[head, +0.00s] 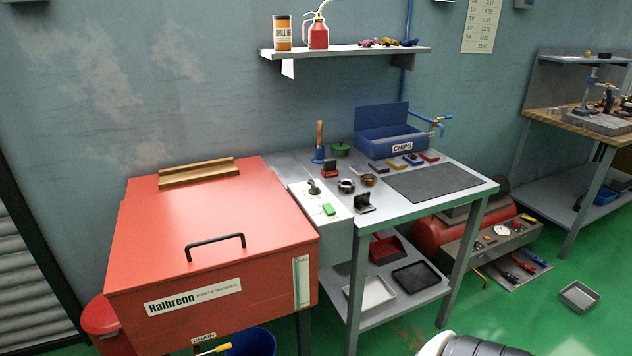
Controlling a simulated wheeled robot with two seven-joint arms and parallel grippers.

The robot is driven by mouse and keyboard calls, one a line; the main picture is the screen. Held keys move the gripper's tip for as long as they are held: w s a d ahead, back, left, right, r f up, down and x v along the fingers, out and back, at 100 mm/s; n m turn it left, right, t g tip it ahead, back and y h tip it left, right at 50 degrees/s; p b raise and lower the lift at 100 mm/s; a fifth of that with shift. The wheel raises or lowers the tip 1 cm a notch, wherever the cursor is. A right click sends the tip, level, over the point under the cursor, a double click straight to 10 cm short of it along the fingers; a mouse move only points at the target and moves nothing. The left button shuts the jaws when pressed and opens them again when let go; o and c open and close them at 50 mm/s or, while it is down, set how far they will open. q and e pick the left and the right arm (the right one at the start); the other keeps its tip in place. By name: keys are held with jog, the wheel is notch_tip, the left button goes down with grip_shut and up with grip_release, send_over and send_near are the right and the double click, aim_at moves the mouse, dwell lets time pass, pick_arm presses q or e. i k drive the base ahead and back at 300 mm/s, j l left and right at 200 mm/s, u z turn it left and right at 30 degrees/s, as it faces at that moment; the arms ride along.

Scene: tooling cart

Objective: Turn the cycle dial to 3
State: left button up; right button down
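Neither of my grippers is in the head view. A white and black rounded part of my own body shows at the bottom edge, right of centre.
The grey bench (481,189) holds small tools, a dark mat (433,182) and a blue chips bin (390,146). The washer lid is closed, with a black handle (215,242). A wall shelf (345,52) hangs above. Green floor is open at the front right, around a small metal tray (578,297).

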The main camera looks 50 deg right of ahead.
aim_at(315, 188)
jog(key=z, duration=1.7)
jog(key=i+j, duration=0.1)
